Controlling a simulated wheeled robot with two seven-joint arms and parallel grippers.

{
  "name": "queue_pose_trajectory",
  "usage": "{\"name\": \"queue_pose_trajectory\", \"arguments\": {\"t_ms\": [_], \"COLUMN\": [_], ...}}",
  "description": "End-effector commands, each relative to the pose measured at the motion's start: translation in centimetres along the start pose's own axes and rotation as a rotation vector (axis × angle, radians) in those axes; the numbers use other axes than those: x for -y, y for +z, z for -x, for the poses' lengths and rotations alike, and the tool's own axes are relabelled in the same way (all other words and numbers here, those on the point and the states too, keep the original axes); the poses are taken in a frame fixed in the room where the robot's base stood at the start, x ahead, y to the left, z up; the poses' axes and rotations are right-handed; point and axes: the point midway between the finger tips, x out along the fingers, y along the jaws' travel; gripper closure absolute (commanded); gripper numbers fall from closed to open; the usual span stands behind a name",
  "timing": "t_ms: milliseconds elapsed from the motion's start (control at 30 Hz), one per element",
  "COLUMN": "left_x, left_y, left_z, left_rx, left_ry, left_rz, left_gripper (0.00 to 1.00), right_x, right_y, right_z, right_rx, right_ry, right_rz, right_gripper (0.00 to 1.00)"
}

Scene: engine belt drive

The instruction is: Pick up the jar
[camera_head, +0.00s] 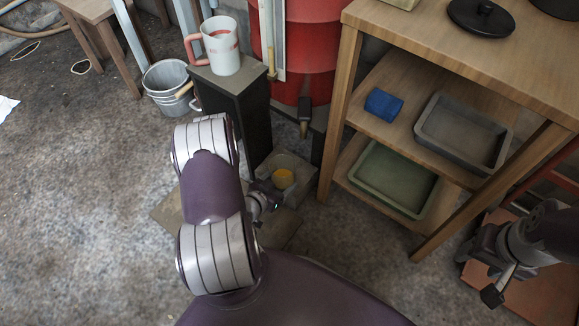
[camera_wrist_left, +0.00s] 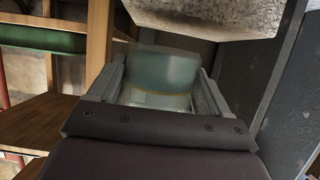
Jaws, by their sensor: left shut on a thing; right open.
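The jar (camera_wrist_left: 163,72) is clear, greenish glass and sits between the two fingers of my left gripper (camera_wrist_left: 160,88) in the left wrist view. The fingers are shut on its sides. In the head view the jar (camera_head: 283,177) shows low down beside the dark stand, with something yellow in it. A pale block lies around or under it; I cannot tell whether they touch. My left arm hides part of the left gripper there. My right gripper (camera_head: 499,286) is open and empty at the lower right.
A wooden shelf unit (camera_head: 338,110) stands to the right, holding a blue roll (camera_head: 383,105), a grey tray (camera_head: 423,138) and a green tray (camera_head: 372,190). A metal bucket (camera_head: 166,80) and red drum (camera_head: 310,50) are near.

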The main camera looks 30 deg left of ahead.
Motion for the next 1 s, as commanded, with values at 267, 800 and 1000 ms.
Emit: {"name": "queue_pose_trajectory", "arguments": {"t_ms": [267,800,1000], "left_x": [0.1,0.0,0.0], "left_y": [1.4,2.8,2.9], "left_z": [3.9,6.9,7.0], "left_rx": [0.0,-0.001,-0.001], "left_ry": [-0.004,0.0,0.0], "left_rz": [0.003,0.0,0.0], "left_gripper": [0.64,0.64,0.64], "right_x": [0.0,0.0,0.0], "right_y": [-0.2,-0.3,-0.3], "right_z": [1.7,2.6,2.6], "right_rx": [0.0,0.0,0.0], "right_ry": [0.0,0.0,0.0], "right_rz": [0.0,0.0,0.0], "right_gripper": [0.42,0.42,0.42]}}
